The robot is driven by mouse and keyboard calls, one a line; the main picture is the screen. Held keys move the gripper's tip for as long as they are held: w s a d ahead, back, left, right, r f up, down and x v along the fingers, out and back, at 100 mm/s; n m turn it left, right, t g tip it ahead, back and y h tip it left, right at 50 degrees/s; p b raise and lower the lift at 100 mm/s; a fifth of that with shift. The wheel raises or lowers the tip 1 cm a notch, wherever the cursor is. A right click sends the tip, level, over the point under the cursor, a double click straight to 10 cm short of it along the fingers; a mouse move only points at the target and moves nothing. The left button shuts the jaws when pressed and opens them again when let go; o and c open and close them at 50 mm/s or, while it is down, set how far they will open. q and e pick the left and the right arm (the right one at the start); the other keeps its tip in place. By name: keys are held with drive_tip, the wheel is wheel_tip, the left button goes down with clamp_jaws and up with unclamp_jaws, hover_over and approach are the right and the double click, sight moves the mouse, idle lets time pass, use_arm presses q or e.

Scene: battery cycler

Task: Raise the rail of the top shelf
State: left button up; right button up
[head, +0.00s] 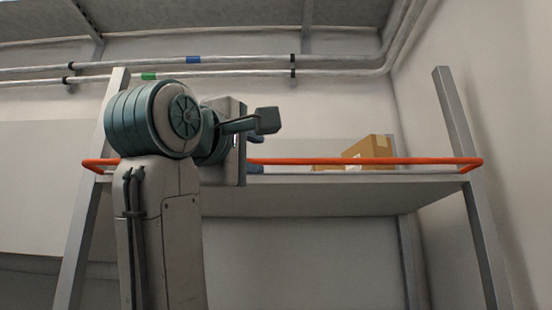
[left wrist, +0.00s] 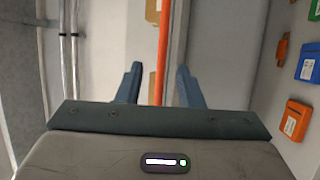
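The orange rail (head: 350,161) runs level across the front of the top shelf (head: 340,195), close to the shelf's front edge, from one post to the other. My left gripper (head: 257,155) is at the rail, left of its middle, partly hidden behind my own wrist. In the left wrist view, its two blue fingers (left wrist: 159,80) are apart, with the rail (left wrist: 162,60) passing between them and a gap on each side. The fingers are not shut on it. My right gripper is not in view.
A cardboard box (head: 370,150) stands on the shelf to the right. Pipes (head: 240,66) run along the wall above. Grey posts (head: 470,180) flank the shelf. In the left wrist view, orange, green and blue items (left wrist: 308,62) are at the right.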

sight(273, 162)
use_arm(q)
drive_tip(key=p+x, duration=0.1)
drive_tip(key=x, duration=0.2)
drive_tip(key=shift+w+d, duration=0.1)
drive_tip(key=shift+w, duration=0.1)
drive_tip(key=p+x, duration=0.1)
drive_tip(key=x, duration=0.4)
drive_tip(key=shift+w+d+p, duration=0.1)
drive_tip(key=shift+w+p, duration=0.1)
drive_tip(key=shift+p, duration=0.15)
drive_tip(key=shift+w+f, duration=0.1)
drive_tip(key=shift+w, duration=0.05)
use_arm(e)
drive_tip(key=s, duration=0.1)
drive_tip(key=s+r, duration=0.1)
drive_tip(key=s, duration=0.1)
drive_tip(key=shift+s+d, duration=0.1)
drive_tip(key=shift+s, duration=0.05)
use_arm(q)
drive_tip(key=shift+d, duration=0.1)
drive_tip(key=shift+c, duration=0.4)
clamp_jaws()
